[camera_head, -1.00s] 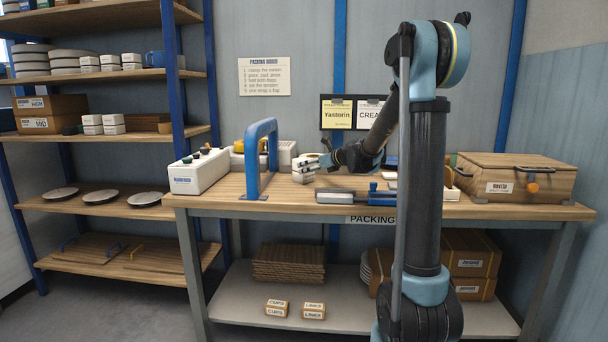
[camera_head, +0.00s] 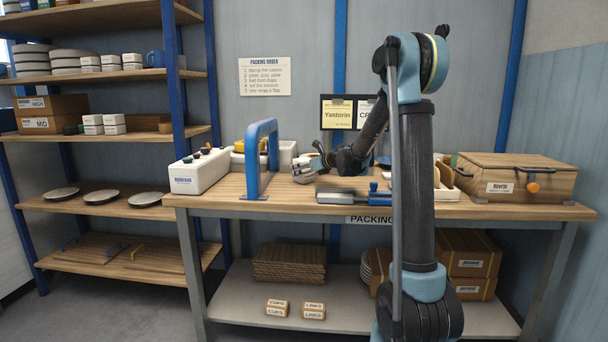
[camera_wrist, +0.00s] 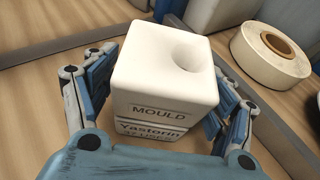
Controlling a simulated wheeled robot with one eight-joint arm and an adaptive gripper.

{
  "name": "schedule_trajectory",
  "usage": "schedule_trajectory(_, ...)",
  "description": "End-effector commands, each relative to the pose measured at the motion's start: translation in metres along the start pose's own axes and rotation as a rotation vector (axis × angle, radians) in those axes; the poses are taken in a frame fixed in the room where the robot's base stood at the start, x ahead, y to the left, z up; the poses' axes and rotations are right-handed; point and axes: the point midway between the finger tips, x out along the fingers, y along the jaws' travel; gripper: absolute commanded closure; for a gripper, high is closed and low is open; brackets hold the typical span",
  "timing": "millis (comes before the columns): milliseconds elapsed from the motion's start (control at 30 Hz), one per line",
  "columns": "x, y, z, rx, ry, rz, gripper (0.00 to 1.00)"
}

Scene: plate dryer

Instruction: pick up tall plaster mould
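The tall plaster mould (camera_wrist: 160,85) is a white, rounded block with a hollow in its top. Its side reads "MOULD" and "Yastorin", with a dark seam between the two labels. It stands on the wooden bench. In the wrist view my gripper (camera_wrist: 168,95) has its blue-grey fingers on either side of the mould. The left finger appears slightly apart from it; the right finger is close, and contact there cannot be told. In the head view my gripper (camera_head: 308,171) is low over the bench, partly hiding the mould.
A white tape roll (camera_wrist: 271,50) lies beyond the mould to the right. In the head view a blue arch frame (camera_head: 252,160) stands left of my gripper, and a blue-grey clamp-like tool (camera_head: 350,197) lies in front. A wooden crate (camera_head: 520,177) is at the right.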

Motion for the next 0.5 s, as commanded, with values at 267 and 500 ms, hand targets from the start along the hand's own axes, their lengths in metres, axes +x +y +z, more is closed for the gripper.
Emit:
schedule_trajectory(267,-0.0006,-0.0004,0.0004,0.001,0.0,-0.001,0.89)
schedule_trajectory(500,-0.0012,-0.0003,0.0019,0.001,-0.001,-0.001,0.89)
